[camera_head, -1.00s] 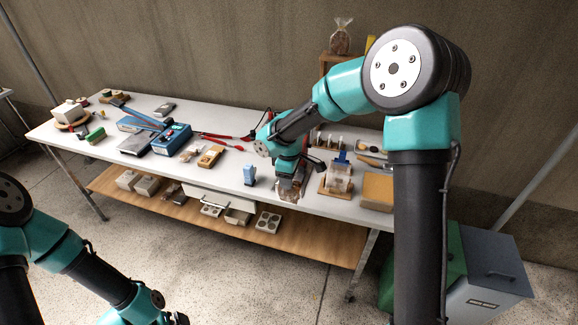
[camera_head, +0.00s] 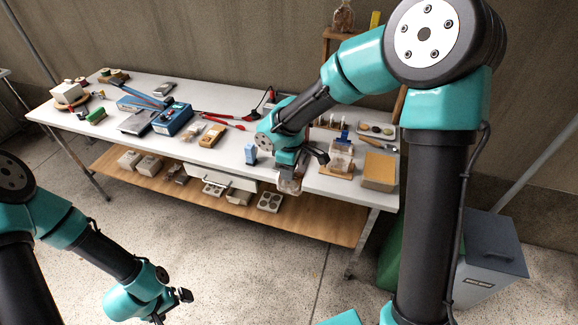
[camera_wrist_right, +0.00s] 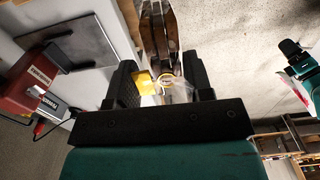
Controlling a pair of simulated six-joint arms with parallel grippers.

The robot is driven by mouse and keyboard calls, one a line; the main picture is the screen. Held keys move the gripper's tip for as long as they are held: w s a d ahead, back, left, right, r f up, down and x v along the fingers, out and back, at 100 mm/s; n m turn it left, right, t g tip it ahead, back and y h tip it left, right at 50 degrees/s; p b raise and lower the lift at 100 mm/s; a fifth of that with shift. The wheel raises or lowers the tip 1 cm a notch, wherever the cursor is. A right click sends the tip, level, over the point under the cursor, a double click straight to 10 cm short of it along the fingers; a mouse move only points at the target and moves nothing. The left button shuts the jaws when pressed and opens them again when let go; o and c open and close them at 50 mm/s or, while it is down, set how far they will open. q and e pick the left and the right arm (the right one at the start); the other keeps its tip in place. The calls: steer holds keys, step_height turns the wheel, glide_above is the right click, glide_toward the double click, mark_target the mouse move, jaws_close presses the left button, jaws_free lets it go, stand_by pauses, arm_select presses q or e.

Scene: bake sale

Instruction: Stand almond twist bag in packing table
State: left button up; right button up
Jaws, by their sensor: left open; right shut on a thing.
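My right gripper (camera_head: 290,168) is shut on a clear bag (camera_head: 288,184) with brownish contents, presumably the almond twist bag. The bag hangs at the front edge of the white-topped packing table (camera_head: 226,153); I cannot tell whether it touches the table. In the right wrist view, the right gripper (camera_wrist_right: 165,88) has its black fingers on either side of clear film and a yellow tag (camera_wrist_right: 146,83). Dark brown contents (camera_wrist_right: 160,35) show beyond the fingers. My left gripper (camera_head: 184,295) is open and empty, low over the floor.
A blue carton (camera_head: 251,154) stands left of the held bag. A wooden stand (camera_head: 338,160) with bags and a tan box (camera_head: 380,171) are to its right. A similar bag (camera_head: 343,17) sits on a raised shelf behind. A lower wooden shelf holds trays.

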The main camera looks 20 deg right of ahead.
steer(key=w+m, duration=0.7)
steer(key=m, duration=0.6)
steer(key=shift+d+f+m, duration=0.2)
steer(key=shift+f+m, duration=0.15)
steer(key=shift+m, duration=0.05)
